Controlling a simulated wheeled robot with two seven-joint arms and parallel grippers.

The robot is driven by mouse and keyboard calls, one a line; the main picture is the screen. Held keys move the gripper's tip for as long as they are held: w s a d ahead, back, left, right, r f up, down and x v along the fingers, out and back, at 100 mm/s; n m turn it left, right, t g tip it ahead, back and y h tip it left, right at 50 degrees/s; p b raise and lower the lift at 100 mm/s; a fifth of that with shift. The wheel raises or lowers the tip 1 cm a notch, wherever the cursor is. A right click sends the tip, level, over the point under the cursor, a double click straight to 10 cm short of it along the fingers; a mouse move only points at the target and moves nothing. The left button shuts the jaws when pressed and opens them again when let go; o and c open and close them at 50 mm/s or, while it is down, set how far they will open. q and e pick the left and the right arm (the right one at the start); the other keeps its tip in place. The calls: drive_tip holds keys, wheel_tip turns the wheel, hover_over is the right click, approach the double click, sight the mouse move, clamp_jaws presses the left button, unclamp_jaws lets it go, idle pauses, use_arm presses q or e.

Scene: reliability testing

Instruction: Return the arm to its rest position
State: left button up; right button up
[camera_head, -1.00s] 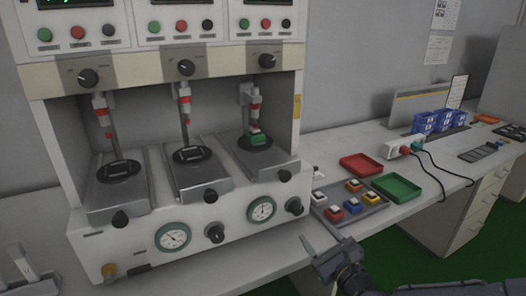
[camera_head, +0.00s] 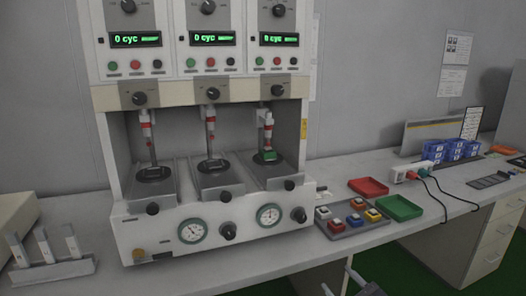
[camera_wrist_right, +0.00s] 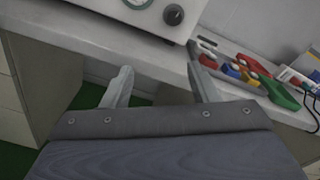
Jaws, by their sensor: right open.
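My right gripper (camera_head: 338,285) shows at the bottom edge of the head view, low in front of the table's front edge. Its two fingers are apart with nothing between them. In the right wrist view the open fingers (camera_wrist_right: 162,88) stand apart in front of the table edge and the cabinet below. My left gripper and arm are not in view. The test machine (camera_head: 205,150) stands on the table with three stations.
A grey tray (camera_head: 338,228) holds several coloured switches. A red tray (camera_head: 368,187) and a green tray (camera_head: 400,208) lie behind and beside it. A power strip (camera_head: 405,174) with cables and blue bins (camera_head: 450,150) stand to the right. A rack (camera_head: 50,270) stands at the left.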

drive_tip(key=s+f+n+g+h, duration=0.35)
drive_tip(key=s+n+g, duration=0.4)
drive_tip(key=n, duration=0.55)
drive_tip(key=s+d+r+n+g+y, duration=0.1)
drive_tip(key=s+r+n+g, duration=0.1)
drive_tip(key=s+n, duration=0.6)
drive_tip(key=s+d+r+n+g+y, duration=0.15)
drive_tip(key=s+n, duration=0.25)
drive_tip(key=s, duration=0.7)
use_arm(q)
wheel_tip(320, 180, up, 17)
drive_tip(key=p, duration=1.6)
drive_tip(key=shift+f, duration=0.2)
use_arm(e)
wheel_tip(320, 180, up, 17)
drive_tip(key=h, duration=0.1)
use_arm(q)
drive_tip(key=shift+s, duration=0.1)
use_arm(e)
drive_tip(key=shift+a, duration=0.1)
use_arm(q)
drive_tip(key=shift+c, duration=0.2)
